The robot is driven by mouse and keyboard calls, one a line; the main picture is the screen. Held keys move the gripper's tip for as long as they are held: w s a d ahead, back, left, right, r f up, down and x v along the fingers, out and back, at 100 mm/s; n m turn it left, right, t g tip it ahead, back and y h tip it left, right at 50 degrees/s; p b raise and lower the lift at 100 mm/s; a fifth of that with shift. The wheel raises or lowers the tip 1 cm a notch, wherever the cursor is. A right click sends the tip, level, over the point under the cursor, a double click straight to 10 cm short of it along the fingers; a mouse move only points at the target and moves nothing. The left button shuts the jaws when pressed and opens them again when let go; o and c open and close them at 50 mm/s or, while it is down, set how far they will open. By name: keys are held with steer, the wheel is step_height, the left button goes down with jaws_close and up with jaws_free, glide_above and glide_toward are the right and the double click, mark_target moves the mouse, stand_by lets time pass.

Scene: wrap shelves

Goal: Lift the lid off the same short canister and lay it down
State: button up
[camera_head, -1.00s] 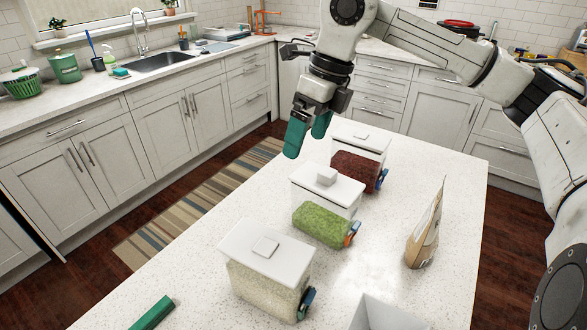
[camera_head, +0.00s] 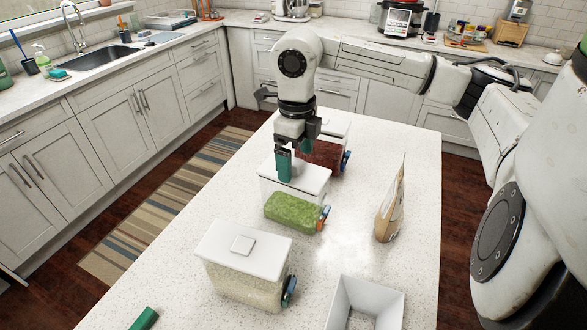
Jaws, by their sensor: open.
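Three clear canisters with white lids stand in a row on the speckled island top. The middle one, a canister with green contents (camera_head: 292,212), has its white lid (camera_head: 310,179) on. My gripper (camera_head: 291,167) points down at this lid, with its green fingertips beside the lid's knob. It is open, and the knob is partly hidden by the near finger; I cannot tell whether the fingers touch it. The near canister with pale grains (camera_head: 240,284) has its lid (camera_head: 262,259) on. The far canister with dark red contents (camera_head: 325,153) is partly behind my gripper.
A brown paper bag (camera_head: 388,212) stands right of the middle canister. An open white box (camera_head: 397,308) is at the near right, and a green object (camera_head: 145,318) at the near left edge. The island top left and right of the row has bare room.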

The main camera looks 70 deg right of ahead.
steer(key=shift+f, duration=1.1)
steer(key=c, duration=0.9)
